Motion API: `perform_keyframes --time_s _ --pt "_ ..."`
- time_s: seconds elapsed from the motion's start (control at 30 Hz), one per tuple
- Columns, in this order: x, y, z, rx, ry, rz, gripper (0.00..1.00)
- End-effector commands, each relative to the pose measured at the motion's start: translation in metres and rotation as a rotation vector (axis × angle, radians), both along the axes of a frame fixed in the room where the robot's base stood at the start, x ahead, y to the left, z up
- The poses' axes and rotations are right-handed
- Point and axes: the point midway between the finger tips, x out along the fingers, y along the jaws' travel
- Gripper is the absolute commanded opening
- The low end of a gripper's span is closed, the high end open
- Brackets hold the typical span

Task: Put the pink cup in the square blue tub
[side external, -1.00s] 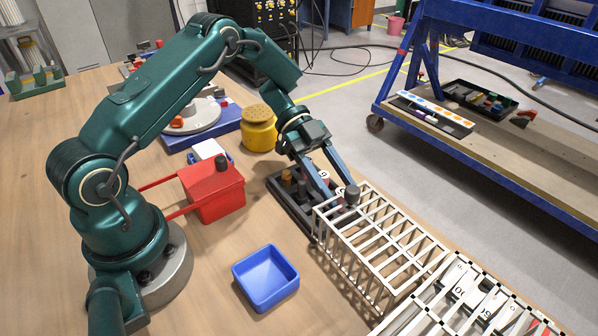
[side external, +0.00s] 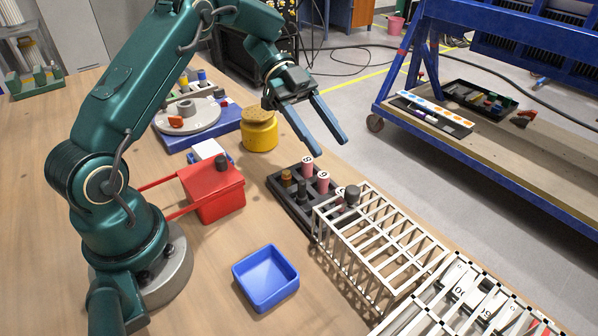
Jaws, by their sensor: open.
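Two pink cylindrical pieces with pale marked tops stand in a dark compartment tray: the rear pink piece (side external: 307,168) and the front pink piece (side external: 322,183). I cannot tell which of them, if either, is the pink cup. The square blue tub (side external: 264,278) stands on the wooden table at the front, and it looks empty. My gripper (side external: 330,146) is open and empty, with its fingers pointing down and to the right. It is raised above and behind the dark tray, apart from the pink pieces.
The dark tray (side external: 281,190) also holds brown and dark pieces. A white wire rack (side external: 375,240) stands right of the tub. A red box (side external: 214,192), yellow jar (side external: 260,131) and round turntable (side external: 187,117) stand behind. Bare table surrounds the tub.

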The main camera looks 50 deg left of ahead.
Motion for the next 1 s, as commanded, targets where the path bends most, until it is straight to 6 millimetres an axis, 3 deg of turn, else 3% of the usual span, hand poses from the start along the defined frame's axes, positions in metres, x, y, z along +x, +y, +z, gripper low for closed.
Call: perform_keyframes --time_s 0.17,0.27,0.43,0.5,0.6,0.7,0.8,0.87,1.0 --pt "0.006 -0.004 0.017 -0.005 -0.036 0.021 0.56" --pt "0.028 -0.017 0.037 -0.023 -0.154 0.106 0.56" --pt "0.086 -0.036 0.11 -0.064 -0.48 0.43 0.56" --pt "0.103 -0.032 0.142 -0.067 -0.588 0.6 0.56" --pt "0.113 -0.017 0.181 -0.054 -0.682 0.852 0.56" --pt "0.105 0.007 0.204 -0.018 -0.696 1.104 0.56" --pt "0.082 0.032 0.206 0.043 -0.629 1.333 0.56" --pt "0.061 0.044 0.197 0.089 -0.549 1.449 0.56" --pt "-0.003 0.055 0.154 0.216 -0.269 1.634 0.56"
